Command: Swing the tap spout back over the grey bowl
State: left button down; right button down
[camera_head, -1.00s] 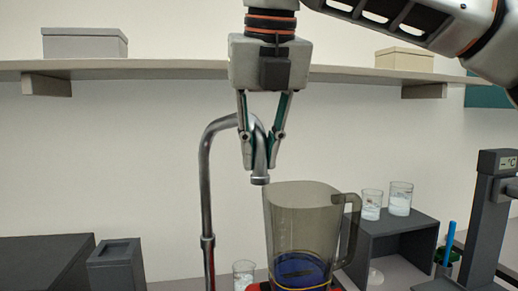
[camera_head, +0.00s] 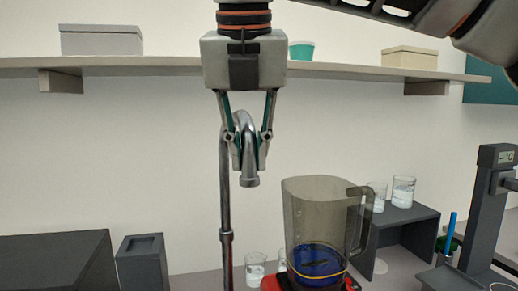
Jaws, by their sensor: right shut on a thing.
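The tap spout (camera_head: 250,178) is a bent metal tube on an upright metal pipe (camera_head: 225,200) in the middle of the head view. Its open end points down, to the left of the clear jug. My right gripper (camera_head: 249,152) comes down from above with its fingers on either side of the spout's bend and is shut on it. The grey bowl cannot be made out in this view. My left gripper is not in view.
A clear jug (camera_head: 300,215) with a blue inside stands on a red base (camera_head: 275,284) right of the spout. Glass beakers (camera_head: 403,192) stand on a dark riser (camera_head: 412,217). A long shelf (camera_head: 340,71) runs behind my right gripper. Dark boxes (camera_head: 142,262) stand at the left.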

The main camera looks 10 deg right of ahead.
jog(key=shift+a+r+m, duration=0.15)
jog(key=shift+a+m, duration=0.25)
jog(key=shift+a, duration=0.45)
jog(key=c, duration=1.9)
grip_release()
jog(key=shift+s, duration=0.1)
jog(key=v, duration=1.2)
jog(key=shift+a, duration=0.2)
